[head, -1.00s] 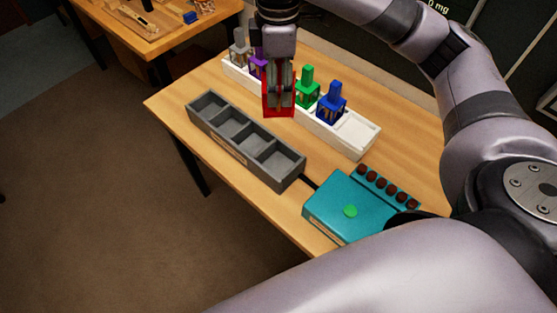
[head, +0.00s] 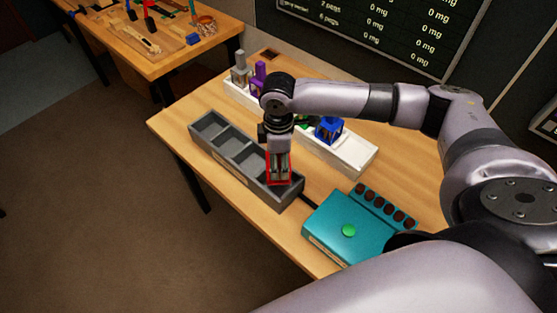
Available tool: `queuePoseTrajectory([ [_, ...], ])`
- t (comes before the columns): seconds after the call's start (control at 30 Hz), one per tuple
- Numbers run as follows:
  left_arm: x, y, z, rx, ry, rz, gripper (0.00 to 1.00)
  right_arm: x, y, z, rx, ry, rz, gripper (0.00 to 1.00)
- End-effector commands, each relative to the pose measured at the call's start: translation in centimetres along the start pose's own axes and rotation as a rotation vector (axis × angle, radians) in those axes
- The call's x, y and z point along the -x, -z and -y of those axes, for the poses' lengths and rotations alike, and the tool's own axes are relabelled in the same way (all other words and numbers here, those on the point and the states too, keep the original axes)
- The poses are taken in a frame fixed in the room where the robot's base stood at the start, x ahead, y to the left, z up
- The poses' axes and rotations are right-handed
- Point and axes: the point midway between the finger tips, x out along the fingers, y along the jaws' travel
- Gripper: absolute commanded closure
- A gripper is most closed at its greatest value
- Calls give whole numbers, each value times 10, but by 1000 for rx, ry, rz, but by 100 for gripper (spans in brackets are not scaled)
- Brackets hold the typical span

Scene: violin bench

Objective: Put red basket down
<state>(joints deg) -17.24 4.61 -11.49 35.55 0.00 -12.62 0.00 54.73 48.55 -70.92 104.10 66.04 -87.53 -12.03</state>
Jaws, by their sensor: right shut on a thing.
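The red basket (head: 286,181) shows in the head view at my right gripper (head: 278,170), which is shut on it and points down. The basket is at the near right compartment of the grey four-slot tray (head: 232,172). The gripper hides much of the basket, and I cannot tell whether its bottom touches the tray floor. The other tray compartments look empty. My left gripper is not in view.
Behind stands a white rack (head: 352,152) with grey (head: 240,68), purple (head: 258,78) and blue (head: 329,129) baskets; a green one is mostly hidden by my arm. A teal box (head: 345,222) with a green button is close on the right.

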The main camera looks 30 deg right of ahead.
Motion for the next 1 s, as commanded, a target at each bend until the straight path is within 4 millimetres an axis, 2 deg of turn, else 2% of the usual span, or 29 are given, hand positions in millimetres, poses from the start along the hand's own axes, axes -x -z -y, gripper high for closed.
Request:
queuePoseTrajectory([
  [0.1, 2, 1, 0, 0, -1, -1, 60, -9, 0, 0, 1, -1, -1, 87],
  [0.5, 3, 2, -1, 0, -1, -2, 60, -14, 1, 0, 1, -1, -1, 87],
  [0.53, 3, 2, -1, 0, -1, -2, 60, -15, 0, 0, 2, 0, -1, 46],
  [0.83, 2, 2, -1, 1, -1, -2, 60, -14, 0, 0, 1, -1, -1, 27],
  [1.0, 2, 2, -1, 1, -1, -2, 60, -14, 0, 0, 1, -1, -1, 27],
])
